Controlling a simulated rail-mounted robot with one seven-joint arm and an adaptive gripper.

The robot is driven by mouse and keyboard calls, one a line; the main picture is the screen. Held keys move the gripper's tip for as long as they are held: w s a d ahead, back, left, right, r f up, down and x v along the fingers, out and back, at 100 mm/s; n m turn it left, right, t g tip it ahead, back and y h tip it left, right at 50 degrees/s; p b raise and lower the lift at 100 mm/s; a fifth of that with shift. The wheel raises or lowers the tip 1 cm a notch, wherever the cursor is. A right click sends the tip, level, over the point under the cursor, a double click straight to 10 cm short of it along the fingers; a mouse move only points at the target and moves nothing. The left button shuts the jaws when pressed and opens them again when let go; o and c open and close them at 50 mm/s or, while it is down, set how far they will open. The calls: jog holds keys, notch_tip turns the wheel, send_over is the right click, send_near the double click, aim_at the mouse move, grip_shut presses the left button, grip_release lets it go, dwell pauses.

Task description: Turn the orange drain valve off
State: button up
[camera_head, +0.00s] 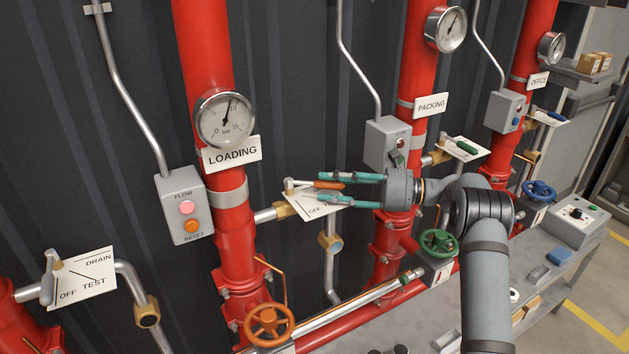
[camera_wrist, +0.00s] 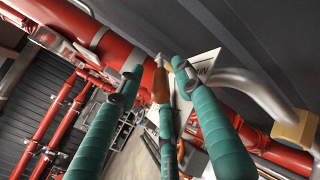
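The orange drain valve handle (camera_head: 328,184) is a short lever at the LOADING pipe, pointing right from its pivot in front of a tilted white plate (camera_head: 308,205) on which OFF is readable. My gripper (camera_head: 320,187) reaches it from the right, with teal fingers spread above and below the handle. In the wrist view the orange handle (camera_wrist: 160,85) lies between the spread fingers of my gripper (camera_wrist: 157,75). The fingers look open around it; I cannot tell whether any touches it. Part of the plate's text is hidden behind the lower finger.
The LOADING gauge (camera_head: 226,118) and a grey FLOW/RESET box (camera_head: 182,206) are left of the gripper. An orange wheel (camera_head: 269,325) is below, and a green wheel (camera_head: 440,243) is close under my arm. The red PACKING pipe (camera_head: 388,235) stands behind the gripper.

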aim_at(315, 182)
jog(key=a+p, duration=0.1)
jog(key=a, duration=0.2)
jog(key=shift+a+r, duration=0.15)
jog(key=shift+w+a+f, duration=0.15)
jog(key=shift+a+f, duration=0.1)
jog(key=shift+a, duration=0.25)
jog(key=shift+d+r, duration=0.1)
jog(key=shift+d, duration=0.1)
jog(key=shift+c, duration=1.1)
jog(key=c, duration=0.6)
grip_shut()
